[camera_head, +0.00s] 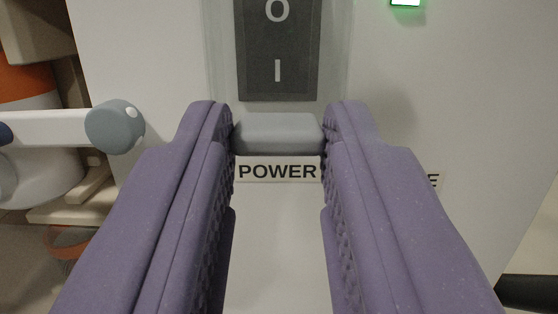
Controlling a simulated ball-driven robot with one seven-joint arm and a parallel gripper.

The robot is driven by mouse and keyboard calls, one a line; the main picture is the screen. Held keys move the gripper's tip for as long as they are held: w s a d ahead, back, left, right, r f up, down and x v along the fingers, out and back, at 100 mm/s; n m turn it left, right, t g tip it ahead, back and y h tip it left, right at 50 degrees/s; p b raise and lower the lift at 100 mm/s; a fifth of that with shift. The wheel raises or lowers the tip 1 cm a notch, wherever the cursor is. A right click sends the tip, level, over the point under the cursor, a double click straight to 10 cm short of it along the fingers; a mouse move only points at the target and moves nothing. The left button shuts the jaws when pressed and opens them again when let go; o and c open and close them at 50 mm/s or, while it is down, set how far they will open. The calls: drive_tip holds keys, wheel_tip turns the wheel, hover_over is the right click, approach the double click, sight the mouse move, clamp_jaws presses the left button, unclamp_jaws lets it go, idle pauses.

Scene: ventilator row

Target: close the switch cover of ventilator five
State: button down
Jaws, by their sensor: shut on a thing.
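My gripper (278,130) has its two purple ridged fingers shut on a grey tab (278,134), one fingertip at each side. The tab looks like the lip of the switch cover. Faint upright edges of a clear cover (338,60) show on both sides of the dark power switch (278,50), which is marked O above and I below. The top of the cover and switch is out of view, and I cannot tell how far the cover stands from the panel. The POWER label (278,171) is just below the tab, between the fingers.
The white ventilator panel (445,100) fills the middle and right. A green light (405,3) is at the top. A label ending in E (433,181) is partly behind the right finger. At left, a white bar with a grey round end (115,127) sticks out near the panel.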

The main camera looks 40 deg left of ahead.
drive_tip(key=shift+w+a+f, duration=0.1)
drive_tip(key=shift+a, duration=0.05)
idle(0.4)
drive_tip(key=c, duration=0.8)
unclamp_jaws()
drive_tip(key=shift+c, duration=0.2)
drive_tip(key=p+v, duration=0.2)
drive_tip(key=v, duration=0.5)
drive_tip(key=shift+s+d+f, duration=0.2)
drive_tip(key=shift+s, duration=0.1)
